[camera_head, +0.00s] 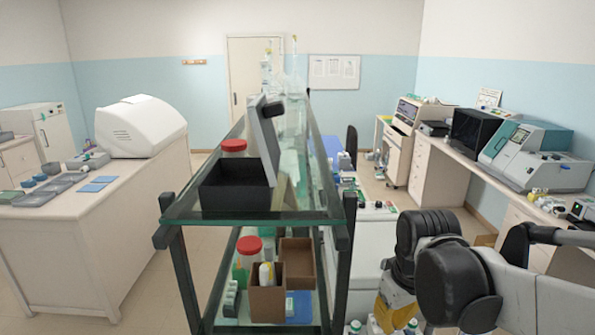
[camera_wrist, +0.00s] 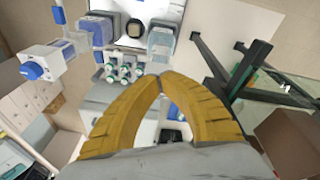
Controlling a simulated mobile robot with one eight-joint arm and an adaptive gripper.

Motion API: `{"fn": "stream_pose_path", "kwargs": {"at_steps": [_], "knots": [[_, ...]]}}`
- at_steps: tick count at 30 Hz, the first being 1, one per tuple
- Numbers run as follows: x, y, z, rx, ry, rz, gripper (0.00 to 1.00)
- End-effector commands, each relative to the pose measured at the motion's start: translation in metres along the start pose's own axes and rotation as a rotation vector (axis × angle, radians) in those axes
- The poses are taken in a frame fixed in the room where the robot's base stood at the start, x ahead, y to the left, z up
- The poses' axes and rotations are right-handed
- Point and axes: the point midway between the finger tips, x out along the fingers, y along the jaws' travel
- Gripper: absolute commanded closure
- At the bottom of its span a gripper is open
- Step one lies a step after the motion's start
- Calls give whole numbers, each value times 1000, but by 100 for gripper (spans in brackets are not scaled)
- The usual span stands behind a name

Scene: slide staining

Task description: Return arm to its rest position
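My arm (camera_head: 455,280) shows at the lower right of the head view, folded close to the camera with its dark joints beside the glass shelf rack. My gripper (camera_wrist: 161,80) has yellow ribbed fingers whose tips meet in the wrist view, with nothing seen between them. Part of its yellow also shows in the head view (camera_head: 397,305), low and partly hidden behind my arm. The gripper hangs above a bench area with small green-and-white bottles (camera_wrist: 124,70), apart from them as far as I can tell.
A glass shelf rack (camera_head: 330,214) with dark posts stands just left of my arm, holding a black box (camera_head: 235,190) and brown boxes (camera_head: 268,303). A bench with instruments (camera_head: 535,160) runs along the right wall. Open floor (camera_head: 145,300) lies left of the rack.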

Motion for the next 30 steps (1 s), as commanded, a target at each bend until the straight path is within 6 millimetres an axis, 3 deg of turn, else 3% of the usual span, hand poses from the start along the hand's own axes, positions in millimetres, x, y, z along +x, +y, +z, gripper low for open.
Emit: {"fn": "stream_pose_path", "kwargs": {"at_steps": [1,15,21,30], "knots": [[30,-6,15,26,30,11,100],[161,-38,101,291,344,75,100],[186,-44,116,346,413,77,100],[185,-44,117,356,425,77,100]]}}
